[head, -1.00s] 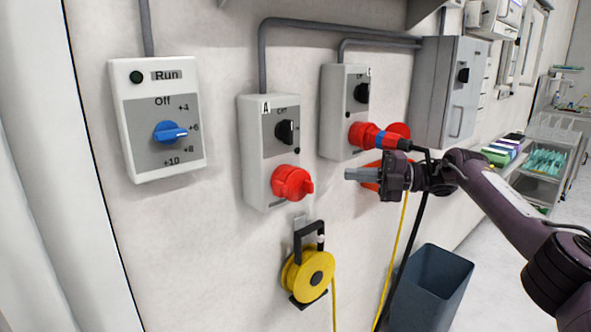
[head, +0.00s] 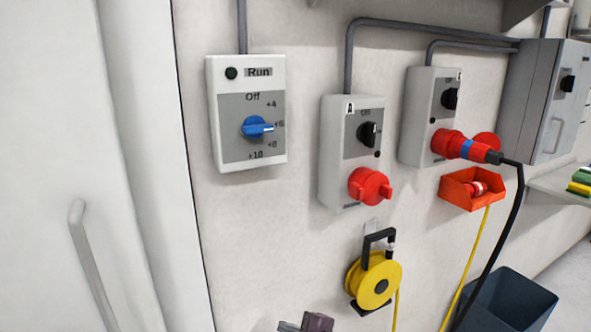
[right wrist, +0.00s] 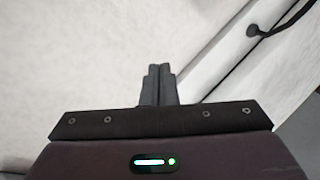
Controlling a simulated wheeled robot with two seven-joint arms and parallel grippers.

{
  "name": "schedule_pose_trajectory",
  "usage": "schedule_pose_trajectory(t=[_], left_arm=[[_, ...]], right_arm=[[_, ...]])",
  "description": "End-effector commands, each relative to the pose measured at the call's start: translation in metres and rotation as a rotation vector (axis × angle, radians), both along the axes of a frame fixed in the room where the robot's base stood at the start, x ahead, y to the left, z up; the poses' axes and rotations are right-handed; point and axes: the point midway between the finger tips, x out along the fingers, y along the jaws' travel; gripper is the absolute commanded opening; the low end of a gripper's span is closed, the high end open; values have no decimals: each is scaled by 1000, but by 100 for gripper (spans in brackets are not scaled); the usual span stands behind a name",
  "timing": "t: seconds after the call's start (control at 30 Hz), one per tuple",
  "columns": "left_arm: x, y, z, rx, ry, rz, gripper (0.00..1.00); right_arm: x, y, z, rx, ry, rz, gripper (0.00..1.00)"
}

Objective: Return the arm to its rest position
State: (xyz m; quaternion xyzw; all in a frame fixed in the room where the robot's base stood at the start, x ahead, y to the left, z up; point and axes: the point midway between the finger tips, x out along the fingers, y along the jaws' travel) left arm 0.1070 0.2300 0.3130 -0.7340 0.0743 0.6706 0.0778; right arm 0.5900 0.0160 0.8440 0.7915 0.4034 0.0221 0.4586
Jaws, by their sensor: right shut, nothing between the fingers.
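My right gripper (head: 288,326) shows only in part at the bottom edge of the head view, below and left of the yellow cable reel. In the right wrist view its two grey fingers (right wrist: 158,84) are together with nothing between them. Most of the right arm is out of the head view. My left gripper is not in view.
A control box with a blue knob (head: 257,127) and switch box A (head: 333,150) hang on the wall. A red plug (head: 466,148) sits in the second switch box, its black cable hanging down. The yellow reel (head: 374,281), an orange holder (head: 455,190) and a dark bin (head: 508,303) are lower.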

Motion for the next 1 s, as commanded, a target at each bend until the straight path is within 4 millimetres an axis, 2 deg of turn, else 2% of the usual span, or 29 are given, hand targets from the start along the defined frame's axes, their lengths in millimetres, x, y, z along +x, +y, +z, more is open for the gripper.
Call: schedule_pose_trajectory(t=[0.03, 0.17, 0.3, 0.5, 0.7, 0.93, 1.0], left_arm=[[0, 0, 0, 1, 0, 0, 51], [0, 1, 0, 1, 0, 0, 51], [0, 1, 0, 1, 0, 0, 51], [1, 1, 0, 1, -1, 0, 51], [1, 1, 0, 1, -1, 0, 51], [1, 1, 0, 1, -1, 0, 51], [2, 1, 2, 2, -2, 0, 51]], right_arm=[[-17, -5, -5, 34, 78, -89, 0], [-53, -41, -17, 93, 292, -348, 0], [-102, -94, -32, 142, 532, -624, 0], [-163, -148, -44, 172, 767, -886, 0], [-214, -182, -49, 181, 934, -1070, 0], [-269, -212, -47, 185, 1094, -1246, 0], [-263, -210, -63, 179, 1099, -1244, 0]])
